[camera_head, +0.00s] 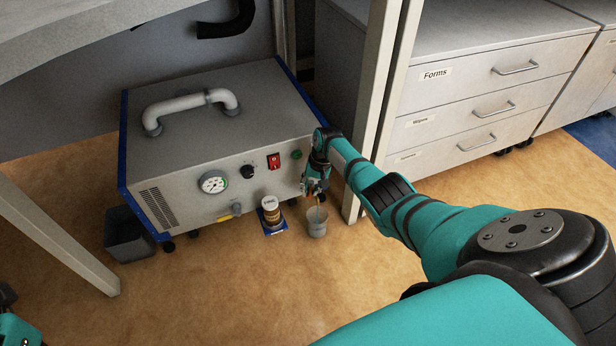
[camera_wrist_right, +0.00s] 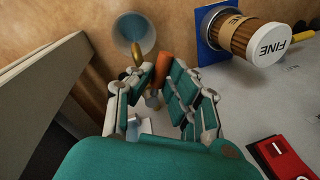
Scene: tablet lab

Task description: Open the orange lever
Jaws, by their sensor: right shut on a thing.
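The orange lever (camera_head: 317,201) is on the front right of the grey machine (camera_head: 232,125), near the floor. In the right wrist view the lever (camera_wrist_right: 162,66) shows as a short orange bar beside a brass-coloured spout. My right gripper (camera_head: 316,187) is at the lever, and its fingers (camera_wrist_right: 155,90) are closed around it, hiding part of it. A grey cup (camera_head: 317,222) stands on the floor below; its open top also shows in the right wrist view (camera_wrist_right: 134,34).
A jar labelled FINE (camera_head: 270,208) stands on a blue pad left of the cup. The machine front has a gauge (camera_head: 213,183) and a red switch (camera_head: 273,161). A table leg (camera_head: 372,100) stands close right of my gripper. A dark bin (camera_head: 128,235) is at left.

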